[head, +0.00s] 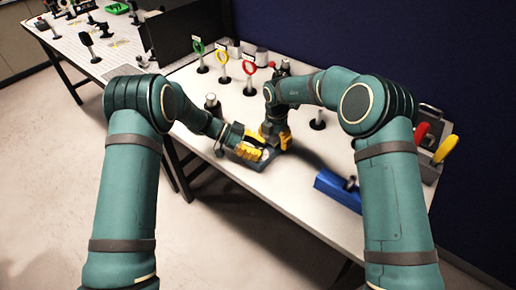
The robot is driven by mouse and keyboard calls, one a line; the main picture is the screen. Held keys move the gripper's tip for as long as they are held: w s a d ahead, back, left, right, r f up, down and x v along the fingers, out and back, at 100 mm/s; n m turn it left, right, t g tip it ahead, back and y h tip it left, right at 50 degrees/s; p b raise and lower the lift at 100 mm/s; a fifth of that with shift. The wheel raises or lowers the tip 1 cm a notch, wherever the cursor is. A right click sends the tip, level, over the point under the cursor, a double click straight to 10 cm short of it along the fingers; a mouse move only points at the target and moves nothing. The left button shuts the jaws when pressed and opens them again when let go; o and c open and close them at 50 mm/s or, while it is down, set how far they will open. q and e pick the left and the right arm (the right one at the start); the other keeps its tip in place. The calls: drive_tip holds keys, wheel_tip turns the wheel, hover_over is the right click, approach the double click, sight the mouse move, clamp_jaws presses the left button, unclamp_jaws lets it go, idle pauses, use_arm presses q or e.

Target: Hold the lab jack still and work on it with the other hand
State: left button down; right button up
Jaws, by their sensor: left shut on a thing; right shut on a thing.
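The lab jack (233,155) is a low dark grey-green block on the white table, partly hidden by both of my grippers. My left gripper (255,150), with yellow fingers, is shut at the jack's near left side. My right gripper (279,141), also with yellow fingers, reaches down from above and is shut at the jack's far right side. The exact contact points and the jack's knob are too small and covered to make out.
Green (198,46), yellow (223,57) and red (249,67) rings stand on posts behind. A blue block (338,190) lies to the right. A grey bin (430,165) with red and yellow handles is at the right end. The table's front edge is close to the jack.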

use_arm(q)
drive_tip(key=shift+s+d+m+g, duration=0.1)
drive_tip(key=shift+m+g, duration=0.5)
drive_tip(key=shift+g, duration=0.1)
drive_tip(key=shift+y, duration=0.3)
drive_tip(key=c, duration=0.7)
unclamp_jaws()
drive_tip(key=shift+c, duration=0.2)
drive_tip(key=shift+r, duration=0.1)
drive_tip(key=shift+w+a+r, duration=0.15)
drive_tip(key=shift+w+a, duration=0.15)
drive_tip(key=shift+a, duration=0.2)
drive_tip(key=shift+v, duration=3.5)
drive_tip(key=shift+s, duration=0.15)
